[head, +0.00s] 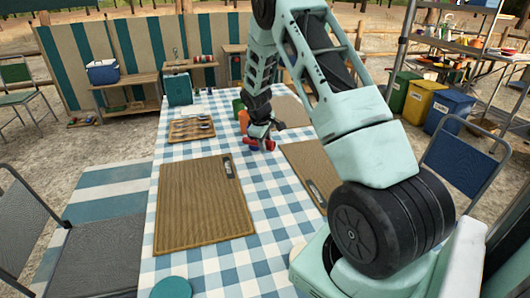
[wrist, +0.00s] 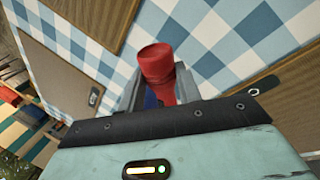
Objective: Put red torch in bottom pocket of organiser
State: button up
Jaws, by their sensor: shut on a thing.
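The red torch (wrist: 157,66) is between the two grey fingers of my gripper (wrist: 158,88) in the wrist view, with its wide round end pointing away from the palm. My gripper is shut on it. In the head view my gripper (head: 261,134) is over the far half of the checked table, with the red torch (head: 267,145) low at its tip, close to the cloth. I cannot tell from the head view whether the torch touches the table. I cannot make out an organiser with pockets in either view.
The blue-checked table (head: 190,262) holds woven mats (head: 200,205), a wooden tray (head: 178,138) and a teal case (head: 179,90). Green and orange items stand beside my gripper. Chairs flank the table. Bins (head: 423,100) and a loaded rack stand right. The table's near middle is clear.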

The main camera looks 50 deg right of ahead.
jog(key=shift+f, duration=2.3)
jog(key=shift+f, duration=0.1)
jog(key=o, duration=1.1)
